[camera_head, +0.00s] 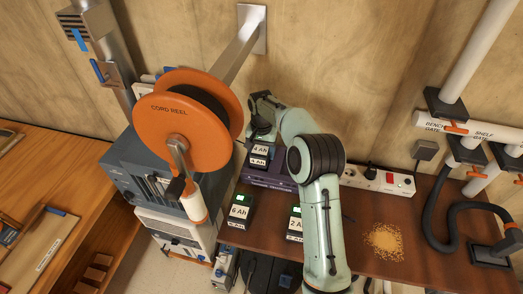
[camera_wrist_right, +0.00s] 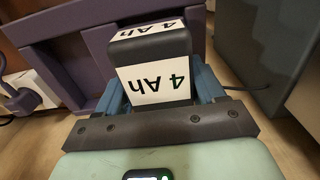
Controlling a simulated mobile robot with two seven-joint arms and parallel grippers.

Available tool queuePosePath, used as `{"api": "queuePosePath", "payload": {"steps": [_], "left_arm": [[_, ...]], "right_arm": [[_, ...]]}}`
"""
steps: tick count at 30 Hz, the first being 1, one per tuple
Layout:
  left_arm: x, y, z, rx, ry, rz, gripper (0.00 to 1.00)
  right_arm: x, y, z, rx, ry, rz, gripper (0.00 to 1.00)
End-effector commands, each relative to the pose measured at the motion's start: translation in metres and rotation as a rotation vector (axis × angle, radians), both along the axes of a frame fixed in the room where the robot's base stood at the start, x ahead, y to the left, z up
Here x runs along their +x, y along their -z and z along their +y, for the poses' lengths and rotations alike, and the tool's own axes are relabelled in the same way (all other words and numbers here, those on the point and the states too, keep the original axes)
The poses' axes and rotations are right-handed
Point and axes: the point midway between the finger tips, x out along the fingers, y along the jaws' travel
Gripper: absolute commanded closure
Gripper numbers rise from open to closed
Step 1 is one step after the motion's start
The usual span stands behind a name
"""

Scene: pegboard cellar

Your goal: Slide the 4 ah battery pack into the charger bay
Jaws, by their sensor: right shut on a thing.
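The 4 Ah battery pack (camera_head: 259,152) is black with white labels. It is at the purple charger (camera_head: 272,181) on the brown bench. My right gripper (camera_head: 259,133) reaches it from behind, its arm curving over from the lower right. In the right wrist view the blue fingers (camera_wrist_right: 160,92) are shut on both sides of the 4 Ah pack (camera_wrist_right: 152,75). The purple charger frame (camera_wrist_right: 65,50) shows to the left of and beyond the pack. I cannot tell how far the pack sits inside the bay. My left gripper is not in view.
A 6 Ah pack (camera_head: 238,211) and a 2 Ah pack (camera_head: 295,224) stand nearer on the bench. An orange cord reel (camera_head: 183,118) overhangs left of the charger. A power strip (camera_head: 378,179) lies to the right, with a sawdust pile (camera_head: 384,241) and dark hose (camera_head: 430,215) beyond my arm.

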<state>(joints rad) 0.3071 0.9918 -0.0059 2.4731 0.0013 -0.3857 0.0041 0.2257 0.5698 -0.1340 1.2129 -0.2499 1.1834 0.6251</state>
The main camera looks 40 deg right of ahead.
Motion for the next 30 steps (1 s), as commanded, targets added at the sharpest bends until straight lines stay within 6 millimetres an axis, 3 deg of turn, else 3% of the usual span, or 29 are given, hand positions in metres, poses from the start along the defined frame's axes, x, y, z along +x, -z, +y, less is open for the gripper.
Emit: {"api": "queuePosePath", "payload": {"steps": [10,11,13,30], "left_arm": [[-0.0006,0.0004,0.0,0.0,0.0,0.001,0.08],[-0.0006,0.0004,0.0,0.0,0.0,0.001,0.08],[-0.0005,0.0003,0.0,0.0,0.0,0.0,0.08],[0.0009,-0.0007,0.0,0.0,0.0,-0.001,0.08]], "right_arm": [[0.0004,0.0036,0.0,0.0,0.0,-0.001,0.58],[0.0004,0.0035,0.0,0.0,0.0,-0.003,0.25],[0.0004,0.0035,0.0,0.0,0.0,-0.003,0.02],[0.0001,0.0007,0.0,0.0,0.0,0.0,0.0]]}}
